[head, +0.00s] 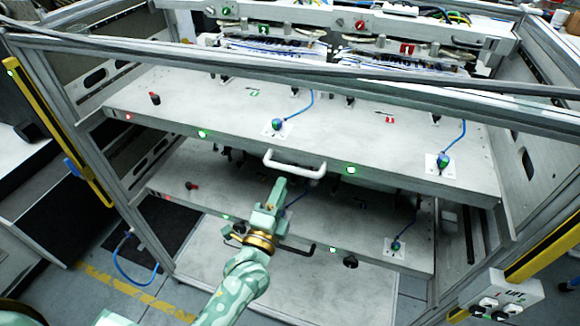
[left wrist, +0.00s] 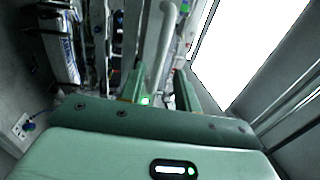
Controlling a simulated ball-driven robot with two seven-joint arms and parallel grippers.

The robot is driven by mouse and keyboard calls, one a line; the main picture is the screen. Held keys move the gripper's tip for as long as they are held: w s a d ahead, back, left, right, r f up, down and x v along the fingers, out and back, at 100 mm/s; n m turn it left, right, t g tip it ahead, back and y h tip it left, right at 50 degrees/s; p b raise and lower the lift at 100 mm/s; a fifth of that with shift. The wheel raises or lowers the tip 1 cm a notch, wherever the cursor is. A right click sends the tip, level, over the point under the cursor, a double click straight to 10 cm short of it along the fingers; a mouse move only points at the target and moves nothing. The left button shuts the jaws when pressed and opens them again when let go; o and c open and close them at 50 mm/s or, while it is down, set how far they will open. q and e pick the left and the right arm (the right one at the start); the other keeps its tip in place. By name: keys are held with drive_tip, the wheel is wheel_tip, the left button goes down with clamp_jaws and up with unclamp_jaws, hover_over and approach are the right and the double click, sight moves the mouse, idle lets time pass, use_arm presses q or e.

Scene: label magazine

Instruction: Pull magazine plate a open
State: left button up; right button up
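The upper magazine plate (head: 215,118) is a wide grey shelf, with a white bar handle (head: 296,168) on its front edge. The lower plate (head: 190,205) lies beneath it and has a dark handle (head: 300,247). I cannot read a letter on either plate. My left gripper (head: 280,187) is just below and in front of the white handle's left part. In the left wrist view, the left gripper's fingers (left wrist: 161,88) are apart, and the white handle (left wrist: 167,35) runs beyond and between them. Contact is not clear. My right gripper is not in view.
A metal frame surrounds the plates, with a bar (head: 400,85) crossing above the upper plate. Blue cables (head: 305,108) rise from the upper plate. A yellow post (head: 60,130) stands at left, and a switch box (head: 500,297) sits at lower right.

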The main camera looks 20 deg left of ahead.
sight(290, 167)
use_arm(q)
drive_tip(key=w, duration=0.4)
drive_tip(key=w+r, duration=0.1)
drive_tip(key=w, duration=0.2)
drive_tip(key=shift+d+r, duration=0.1)
clamp_jaws()
